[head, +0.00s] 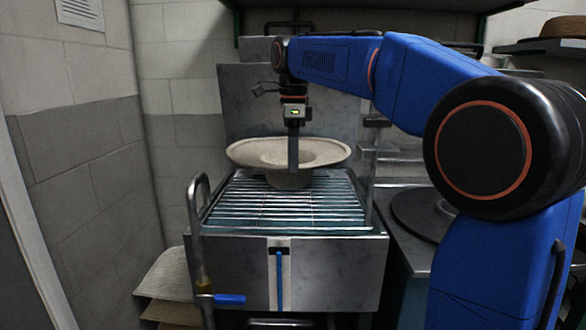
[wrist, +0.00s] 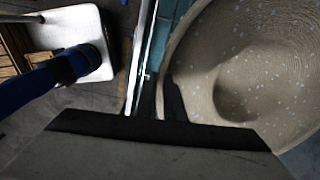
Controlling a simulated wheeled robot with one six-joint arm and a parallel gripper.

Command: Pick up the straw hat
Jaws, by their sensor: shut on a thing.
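The straw hat (head: 246,152) is pale beige with a wide brim. In the head view it is upside down, crown downward, above the slatted metal grate (head: 250,205). My gripper (head: 293,165) points down at the hat's near side and is shut on it. In the wrist view the hat (wrist: 255,70) fills the right side, its hollow facing the camera, and a dark finger (wrist: 175,100) lies against the brim. I cannot tell whether the crown touches the grate.
The grate tops a metal box with a blue handle (head: 279,280) and a bent pipe (head: 197,190) at its left. A dark round plate (head: 420,212) is at right. Pale stacked sheets (head: 165,278) lie low at left. A metal panel (head: 240,105) stands behind.

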